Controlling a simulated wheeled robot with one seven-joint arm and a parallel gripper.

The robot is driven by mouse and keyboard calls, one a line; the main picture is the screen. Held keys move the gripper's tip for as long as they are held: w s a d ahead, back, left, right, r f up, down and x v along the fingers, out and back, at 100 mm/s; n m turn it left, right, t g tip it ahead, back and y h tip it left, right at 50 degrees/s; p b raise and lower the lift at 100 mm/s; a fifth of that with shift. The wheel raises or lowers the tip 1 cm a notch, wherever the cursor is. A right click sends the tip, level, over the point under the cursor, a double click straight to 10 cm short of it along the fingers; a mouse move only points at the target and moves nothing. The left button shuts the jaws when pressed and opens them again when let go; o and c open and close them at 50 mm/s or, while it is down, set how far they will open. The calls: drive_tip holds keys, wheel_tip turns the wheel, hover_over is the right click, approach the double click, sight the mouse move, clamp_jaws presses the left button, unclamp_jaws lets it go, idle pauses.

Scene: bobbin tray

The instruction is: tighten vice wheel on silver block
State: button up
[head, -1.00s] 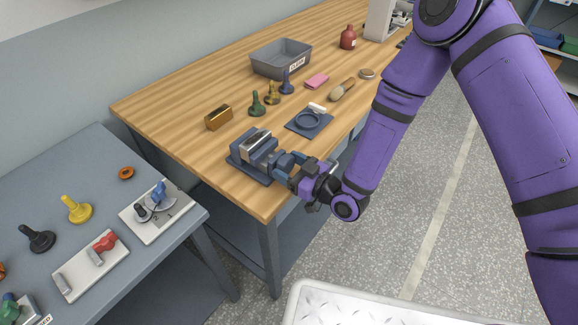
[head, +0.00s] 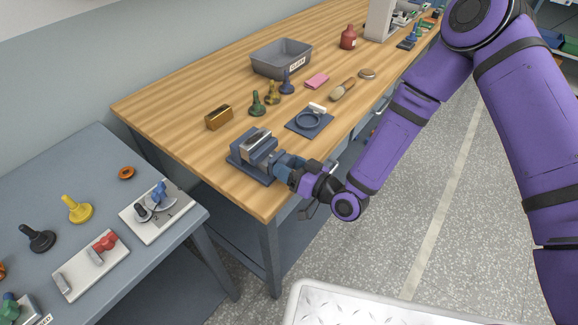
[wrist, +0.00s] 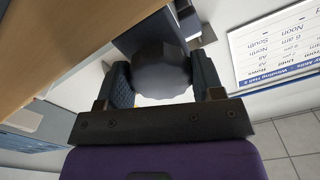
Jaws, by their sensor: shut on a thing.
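The vice wheel (wrist: 162,72) is dark and faceted and shows between my fingers in the wrist view. My gripper (head: 284,166) reaches in from the right side of the vice and is shut on the wheel. In the head view the fingers mostly hide the wheel.
A brass block (head: 219,117), several bobbin-like pegs (head: 257,106), a round-recessed blue plate (head: 309,122) and a grey bin (head: 281,60) stand farther back on the bench (head: 180,90). A lower grey table (head: 100,160) with fixtures is at left.

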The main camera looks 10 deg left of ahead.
drive_tip(key=shift+m, duration=1.1)
drive_tip(key=o, duration=0.9)
drive_tip(key=v, duration=1)
drive_tip(key=shift+s+d, duration=0.2)
drive_tip(key=shift+d, duration=0.15)
